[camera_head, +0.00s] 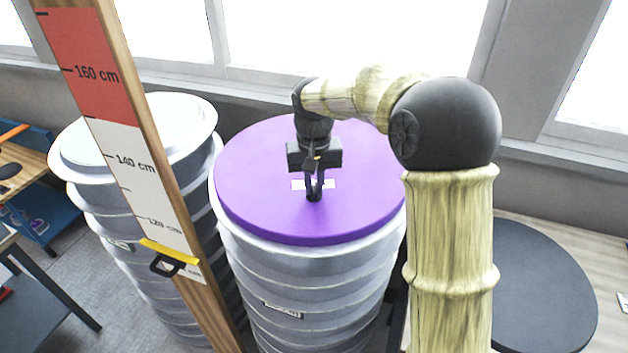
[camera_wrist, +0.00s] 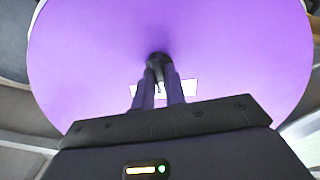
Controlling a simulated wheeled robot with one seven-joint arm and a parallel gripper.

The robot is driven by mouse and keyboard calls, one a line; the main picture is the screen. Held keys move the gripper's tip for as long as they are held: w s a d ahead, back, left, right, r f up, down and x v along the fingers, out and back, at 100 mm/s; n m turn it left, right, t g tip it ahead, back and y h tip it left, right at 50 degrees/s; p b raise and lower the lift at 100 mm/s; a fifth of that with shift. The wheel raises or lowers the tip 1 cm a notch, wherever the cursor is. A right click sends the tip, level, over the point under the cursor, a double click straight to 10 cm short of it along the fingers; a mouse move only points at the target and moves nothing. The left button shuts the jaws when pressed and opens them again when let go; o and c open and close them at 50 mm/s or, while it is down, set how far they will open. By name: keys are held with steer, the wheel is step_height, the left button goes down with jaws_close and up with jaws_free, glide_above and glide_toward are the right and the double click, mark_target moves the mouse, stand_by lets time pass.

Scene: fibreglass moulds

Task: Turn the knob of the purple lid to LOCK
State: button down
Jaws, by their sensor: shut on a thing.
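The purple lid (camera_head: 250,200) lies on top of a tall grey ribbed drum (camera_head: 300,275) in the head view. It fills most of the wrist view (camera_wrist: 90,50). A small dark knob (camera_head: 314,196) stands near the lid's middle, and it also shows in the wrist view (camera_wrist: 158,60). My gripper (camera_head: 314,188) points down over the lid and is shut on the knob, with a finger on each side. A white label (camera_head: 298,184) lies on the lid behind the fingers. The fingers cover part of it, and I cannot read its marks or the knob's setting.
A second grey drum with a pale lid (camera_head: 135,130) stands at the left. A wooden height post (camera_head: 150,190) with a yellow-and-black slider (camera_head: 170,256) rises in front of it. A round black top (camera_head: 540,285) is at the right. Windows line the back.

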mark_target(314, 187)
steer(key=n+p, duration=0.1)
steer(key=n, duration=0.3)
steer(key=shift+r+n, duration=0.1)
steer(key=shift+n, duration=0.2)
steer(key=shift+n+p, duration=0.3)
steer(key=shift+n, duration=1.4)
steer(key=c, duration=1.4)
jaws_free()
steer(key=shift+c, duration=0.2)
step_height(314, 187, up, 17)
steer(key=b, duration=0.2)
steer(key=shift+r, duration=0.15)
